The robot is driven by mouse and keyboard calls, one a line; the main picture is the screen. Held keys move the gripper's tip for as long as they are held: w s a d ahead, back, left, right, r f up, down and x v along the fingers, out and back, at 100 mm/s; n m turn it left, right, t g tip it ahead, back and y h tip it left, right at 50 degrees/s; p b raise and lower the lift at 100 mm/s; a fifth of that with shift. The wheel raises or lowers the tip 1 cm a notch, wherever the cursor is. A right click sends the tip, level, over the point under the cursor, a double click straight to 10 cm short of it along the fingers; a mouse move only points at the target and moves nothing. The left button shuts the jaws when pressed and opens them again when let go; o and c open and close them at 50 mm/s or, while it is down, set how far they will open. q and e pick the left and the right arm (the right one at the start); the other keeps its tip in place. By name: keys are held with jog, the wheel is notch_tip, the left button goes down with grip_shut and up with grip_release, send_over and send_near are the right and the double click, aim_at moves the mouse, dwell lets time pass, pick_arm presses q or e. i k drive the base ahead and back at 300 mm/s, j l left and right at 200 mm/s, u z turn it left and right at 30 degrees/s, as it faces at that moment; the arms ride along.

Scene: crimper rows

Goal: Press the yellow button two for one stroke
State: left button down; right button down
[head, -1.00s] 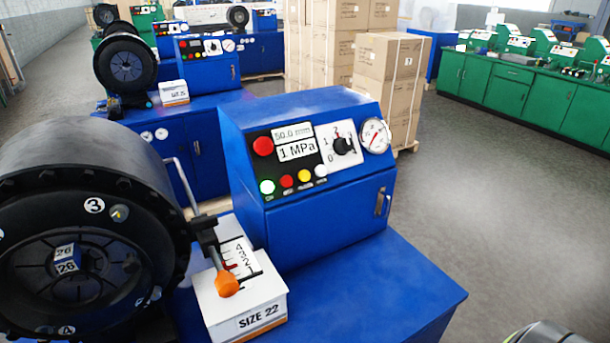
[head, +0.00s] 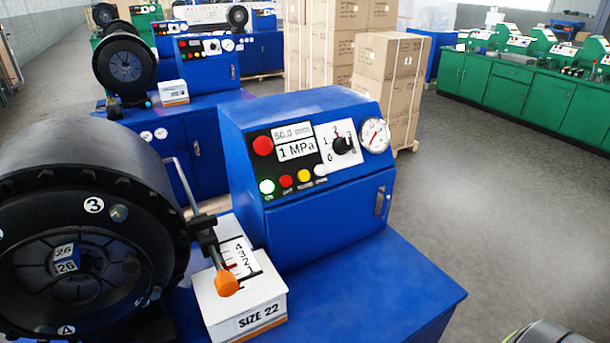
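The yellow button (head: 304,175) sits in the lower row of the control panel (head: 283,166) on the nearest blue crimper. It lies between a red button (head: 286,181) and a white button (head: 320,171). A larger red button (head: 263,146) is above. The displays (head: 295,141) read 50.0 mm and 1 MPa. A selector knob (head: 342,145) and a round gauge (head: 374,135) are to the right. Neither gripper shows, and nothing covers the yellow button.
The black crimping head (head: 85,220) fills the left. An orange-tipped lever (head: 227,285) stands over a SIZE 22 box (head: 258,310). The blue tabletop (head: 375,290) is bare at front right. A grey rounded part, possibly mine, shows at the bottom right edge. Stacked cartons (head: 388,80) stand behind.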

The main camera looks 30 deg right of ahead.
aim_at(304, 174)
jog(key=k+l, duration=0.2)
jog(key=k, duration=0.15)
jog(key=k+l, duration=0.2)
jog(key=k, duration=0.2)
jog(key=z, duration=1.7)
